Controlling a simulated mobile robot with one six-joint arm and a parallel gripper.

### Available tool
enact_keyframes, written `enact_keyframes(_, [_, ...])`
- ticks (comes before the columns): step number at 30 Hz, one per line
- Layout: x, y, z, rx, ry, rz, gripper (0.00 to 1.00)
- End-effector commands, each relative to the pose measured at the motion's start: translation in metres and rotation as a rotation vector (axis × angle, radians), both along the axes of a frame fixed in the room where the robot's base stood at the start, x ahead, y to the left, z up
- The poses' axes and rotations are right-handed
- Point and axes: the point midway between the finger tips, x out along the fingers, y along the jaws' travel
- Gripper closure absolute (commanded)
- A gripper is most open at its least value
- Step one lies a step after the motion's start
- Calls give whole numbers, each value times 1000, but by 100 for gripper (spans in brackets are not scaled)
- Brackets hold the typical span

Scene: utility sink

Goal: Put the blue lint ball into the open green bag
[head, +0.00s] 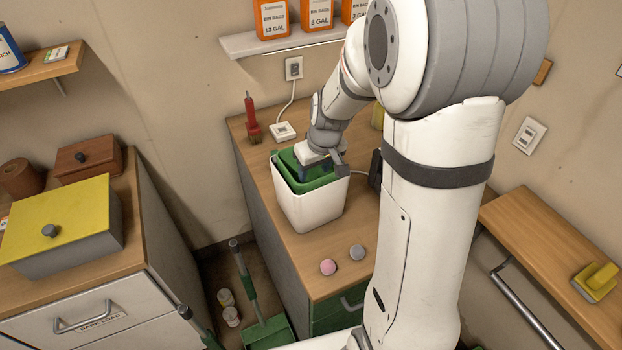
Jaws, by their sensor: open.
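A small dark blue patch (328,173) shows just under the gripper, at the bag's opening. It looks like the blue lint ball, but the gripper partly hides it, and I cannot tell if it touches the fingers. The bottom of the bag is hidden.
A pink ball (328,267) and a grey ball (357,252) lie on the counter (318,285) in front of the white bin (309,208). My arm hides the counter's right part.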

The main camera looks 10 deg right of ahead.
Motion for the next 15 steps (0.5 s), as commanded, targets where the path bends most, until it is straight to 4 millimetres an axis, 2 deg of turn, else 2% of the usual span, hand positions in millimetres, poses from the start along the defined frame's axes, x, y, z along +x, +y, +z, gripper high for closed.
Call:
enact_keyframes(1, [-2, -1, 11, 1, -6, -1, 50])
enact_keyframes(6, [-9, -3, 39, 0, -4, 1, 50])
enact_keyframes(11, [-14, -4, 53, 0, -1, 0, 50])
enact_keyframes(15, [-28, -2, 66, 1, -4, -14, 50])
